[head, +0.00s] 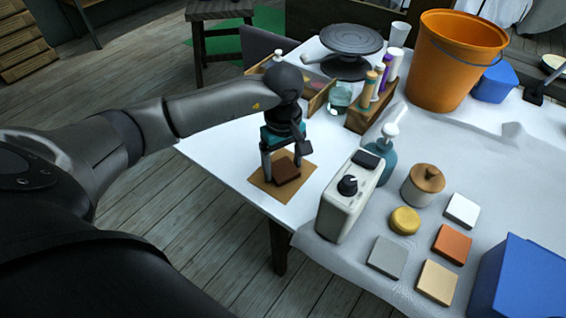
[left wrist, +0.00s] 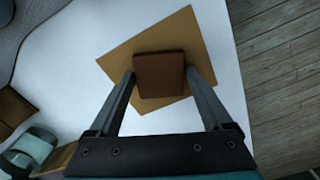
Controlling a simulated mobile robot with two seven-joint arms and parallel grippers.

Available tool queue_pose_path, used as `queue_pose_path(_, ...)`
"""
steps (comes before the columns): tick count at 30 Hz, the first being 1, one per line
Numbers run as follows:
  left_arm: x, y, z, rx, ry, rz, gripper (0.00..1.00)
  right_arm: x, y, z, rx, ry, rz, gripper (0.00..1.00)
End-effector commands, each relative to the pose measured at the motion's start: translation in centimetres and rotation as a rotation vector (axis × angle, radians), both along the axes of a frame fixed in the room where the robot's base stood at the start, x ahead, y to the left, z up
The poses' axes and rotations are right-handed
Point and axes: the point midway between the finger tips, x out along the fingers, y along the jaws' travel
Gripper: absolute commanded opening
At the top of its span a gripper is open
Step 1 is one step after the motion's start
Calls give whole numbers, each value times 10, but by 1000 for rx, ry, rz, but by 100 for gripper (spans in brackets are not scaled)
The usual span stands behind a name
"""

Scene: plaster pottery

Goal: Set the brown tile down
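The brown tile (head: 287,170) is at the brown square mat (head: 262,181) near the white table's left corner. I cannot tell whether it touches the mat or hangs just above it. My left gripper (head: 282,166) points down, with one finger on each side of the tile. In the left wrist view, the tile (left wrist: 159,70) fills the space between the fingertips (left wrist: 160,74), which appear to touch its edges. The mat (left wrist: 180,30) shows around it, turned relative to the tile. My right gripper is not in view.
A cream box with a black knob (head: 348,195) stands right of the mat. A teal pump bottle (head: 385,160), lidded jar (head: 422,186) and several coloured tiles (head: 452,244) are farther right. A wooden bottle rack (head: 370,115) stands behind. The table edge is close to the mat.

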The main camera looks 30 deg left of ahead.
Motion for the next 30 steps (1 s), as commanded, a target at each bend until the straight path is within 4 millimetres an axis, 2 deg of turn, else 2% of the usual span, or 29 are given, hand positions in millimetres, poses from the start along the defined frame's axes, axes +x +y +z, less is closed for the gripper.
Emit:
queue_pose_path(1, 0, 0, 0, 0, 0, 0, 90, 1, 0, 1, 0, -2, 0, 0)
queue_pose_path(4, 0, 0, 0, 0, 0, 0, 100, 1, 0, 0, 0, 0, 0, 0)
queue_pose_path(16, 0, 0, 4, 0, 0, 0, 100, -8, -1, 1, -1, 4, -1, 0)
queue_pose_path(21, 1, 1, 41, 0, -6, -1, 100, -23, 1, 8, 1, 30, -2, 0)
queue_pose_path(30, 1, 0, 103, 1, -4, -1, 100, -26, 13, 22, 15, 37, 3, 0)
